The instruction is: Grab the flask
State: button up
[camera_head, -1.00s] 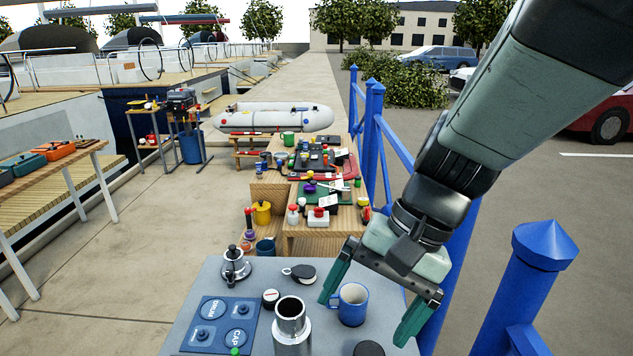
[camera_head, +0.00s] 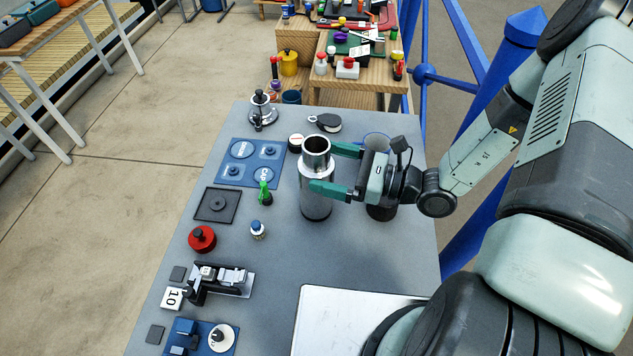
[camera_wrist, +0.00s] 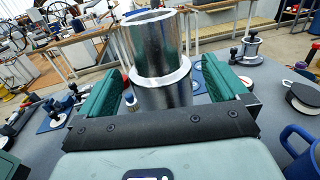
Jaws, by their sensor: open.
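The flask (camera_head: 316,190) is a shiny silver cylinder with a narrower open neck and a pale collar. It stands upright on the grey table (camera_head: 350,258). My gripper (camera_head: 327,168) is level with its upper part, reaching in from the right, with its green fingers apart on either side of the flask. In the wrist view the flask (camera_wrist: 155,60) stands between the two green fingers (camera_wrist: 160,88), with visible gaps on both sides. The jaws are open and the flask is not gripped. Part of its far side is hidden in both views.
A blue mug (camera_wrist: 300,150) is close beside my gripper. A round white-and-black item (camera_head: 325,122) and a blue labelled panel (camera_head: 235,178) lie near the flask. A red knob (camera_head: 202,238) and a green-topped piece (camera_head: 265,192) are to its left. A white board (camera_head: 335,310) lies at the front.

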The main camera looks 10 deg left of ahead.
notch_tip(320, 180, down, 7)
jog(key=shift+a+r, duration=0.1)
jog(key=shift+r, duration=0.05)
jog(key=shift+w+a+f, duration=0.1)
jog(key=shift+a+f, duration=0.05)
jog(key=shift+a, duration=0.35)
jog(key=shift+w+a+f, duration=0.1)
jog(key=shift+a+f, duration=0.05)
jog(key=shift+a, duration=0.8)
jog(key=c, duration=1.2)
jog(key=shift+r, duration=0.1)
jog(key=shift+c, duration=0.2)
jog(key=shift+r, duration=0.1)
